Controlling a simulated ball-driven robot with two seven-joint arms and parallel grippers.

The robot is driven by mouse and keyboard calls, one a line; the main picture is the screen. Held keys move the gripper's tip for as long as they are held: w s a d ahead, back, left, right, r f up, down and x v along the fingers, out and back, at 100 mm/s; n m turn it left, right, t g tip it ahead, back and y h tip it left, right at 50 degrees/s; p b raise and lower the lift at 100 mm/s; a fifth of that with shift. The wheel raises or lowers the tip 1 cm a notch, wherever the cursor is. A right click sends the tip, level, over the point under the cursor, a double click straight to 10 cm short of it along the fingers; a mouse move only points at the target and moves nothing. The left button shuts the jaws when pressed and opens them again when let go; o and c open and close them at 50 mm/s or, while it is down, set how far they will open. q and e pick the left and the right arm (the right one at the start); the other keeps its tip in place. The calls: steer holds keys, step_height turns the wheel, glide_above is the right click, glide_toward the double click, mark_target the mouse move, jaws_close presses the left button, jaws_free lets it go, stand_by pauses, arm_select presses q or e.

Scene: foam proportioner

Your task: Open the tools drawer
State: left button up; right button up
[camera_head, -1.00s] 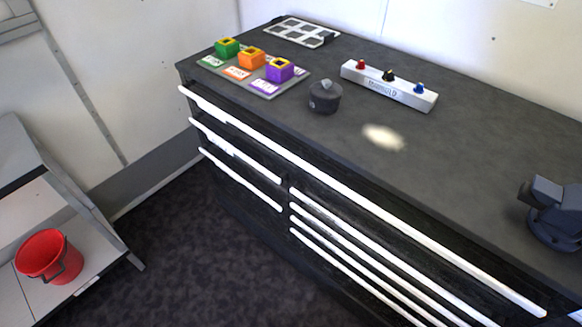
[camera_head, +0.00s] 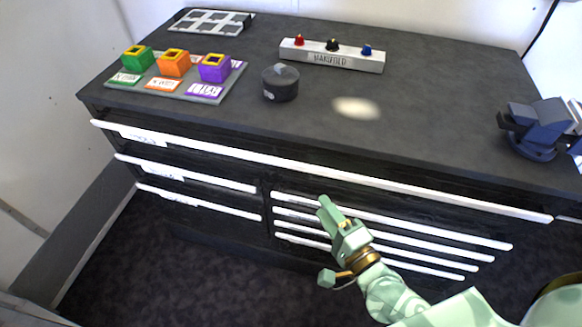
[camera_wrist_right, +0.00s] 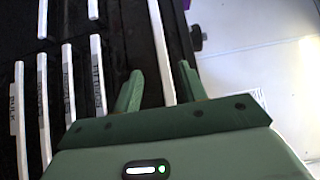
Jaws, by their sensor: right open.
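The dark cabinet (camera_head: 190,228) has white bar handles. One long top handle (camera_head: 330,172) spans its width, with shorter handles (camera_head: 185,175) at lower left and a stack of handles (camera_head: 400,218) at lower right. Labels show on several handles, but I cannot read which says tools. My green right gripper (camera_head: 328,208) is in front of the right stack, below the long handle. In the right wrist view my open gripper (camera_wrist_right: 160,88) has a long white handle (camera_wrist_right: 160,45) showing between its fingers; contact cannot be told. My left gripper is not in view.
On the worktop (camera_head: 430,110) are colored blocks on a board (camera_head: 205,91), a dark round pot (camera_head: 281,83), a manifold (camera_head: 330,58), a grey tray (camera_head: 210,22) and a blue-grey vise (camera_head: 540,130). Dark floor (camera_head: 130,260) is clear at the front left.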

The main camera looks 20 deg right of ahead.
mark_target(292, 167)
steer(key=w+a, duration=0.1)
steer(key=w, duration=0.8)
steer(key=w+a, duration=0.1)
steer(key=w, duration=0.3)
steer(key=shift+w+a+b, duration=0.35)
steer(key=shift+w+b, duration=0.05)
steer(key=shift+c, duration=0.3)
jaws_close()
